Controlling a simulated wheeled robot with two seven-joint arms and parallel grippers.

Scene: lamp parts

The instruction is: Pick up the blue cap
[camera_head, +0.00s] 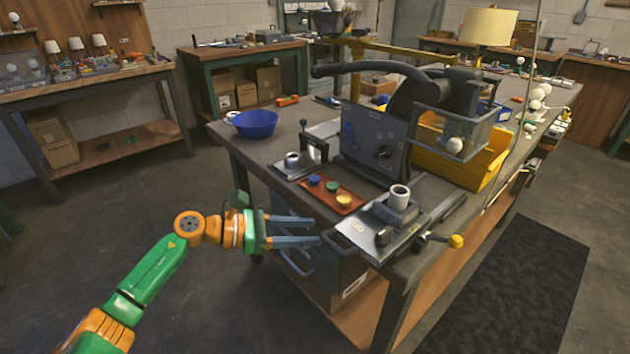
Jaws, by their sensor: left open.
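The blue cap (314,180) sits at the left end of a small red-brown tray (350,206) on the workbench (262,165). A green cap (332,186) and a yellow cap (343,201) sit beside it in a row on the tray. My left gripper (317,231) reaches in from the left. Its two grey fingers are apart with nothing seen between them. They show below the tray in the picture, in front of the bench's near edge, apart from the blue cap. My right gripper is out of view.
A metal fixture with a lever (310,148) stands behind the tray. A flat press with a white ring (400,195) and yellow-knobbed handle stands to its right. A large grey machine (376,140), a yellow bin (482,160) and a blue bowl (255,122) are also on the bench.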

